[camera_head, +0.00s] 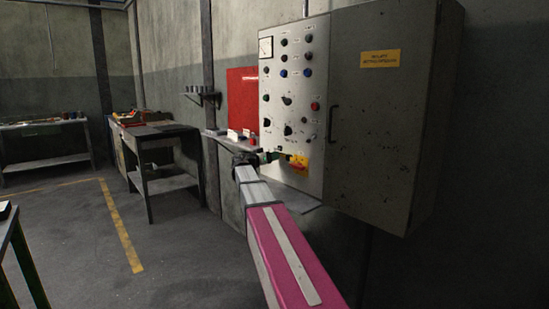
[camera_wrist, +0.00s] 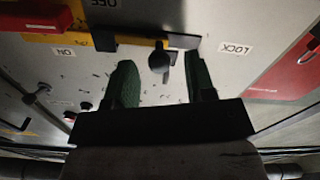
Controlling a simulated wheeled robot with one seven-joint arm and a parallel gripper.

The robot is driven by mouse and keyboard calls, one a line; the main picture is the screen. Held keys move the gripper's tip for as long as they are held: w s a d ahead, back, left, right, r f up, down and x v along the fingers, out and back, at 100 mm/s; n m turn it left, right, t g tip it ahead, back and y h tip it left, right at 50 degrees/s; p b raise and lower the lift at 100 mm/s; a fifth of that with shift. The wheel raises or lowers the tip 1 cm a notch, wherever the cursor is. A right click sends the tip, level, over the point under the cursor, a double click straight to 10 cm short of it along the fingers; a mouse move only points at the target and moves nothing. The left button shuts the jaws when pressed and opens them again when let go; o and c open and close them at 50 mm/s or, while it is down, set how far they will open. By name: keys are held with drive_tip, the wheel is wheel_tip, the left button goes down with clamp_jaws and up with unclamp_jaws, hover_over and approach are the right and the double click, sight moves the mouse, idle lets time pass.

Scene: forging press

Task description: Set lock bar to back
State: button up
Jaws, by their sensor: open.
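The lock bar (camera_wrist: 140,39) is a dark horizontal bar near the top of the wrist view, close to an upside-down LOCK label (camera_wrist: 235,47). A black knob (camera_wrist: 159,60) shows at it. My gripper (camera_wrist: 162,80) is open, with one green finger on each side of the knob and visible gaps to it. I see nothing held. In the head view my gripper (camera_head: 268,157) is at the lower left of the control panel (camera_head: 291,100), beside a yellow and red switch (camera_head: 299,164). The lock bar is too small to make out there.
In the wrist view, a red handle (camera_wrist: 36,18) is at upper left, near upside-down ON and OFF labels. Several knobs fill the panel above my arm. A grey cabinet door (camera_head: 385,120) is right of it. A small shelf (camera_head: 232,141) is left, and the floor farther left is open.

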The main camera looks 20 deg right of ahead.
drive_tip(key=shift+x, duration=1)
clamp_jaws()
drive_tip(key=shift+w+a+r, duration=0.1)
drive_tip(key=shift+w+a, duration=0.1)
drive_tip(key=shift+w, duration=0.45)
drive_tip(key=shift+w+a+f, duration=0.1)
drive_tip(key=shift+w+a, duration=0.15)
drive_tip(key=shift+w, duration=0.4)
drive_tip(key=shift+w+a+r, duration=0.1)
drive_tip(key=shift+w+a, duration=0.1)
drive_tip(key=shift+w, duration=0.45)
unclamp_jaws()
drive_tip(key=shift+w+a, duration=0.1)
drive_tip(key=shift+w, duration=0.05)
drive_tip(key=shift+s, duration=0.25)
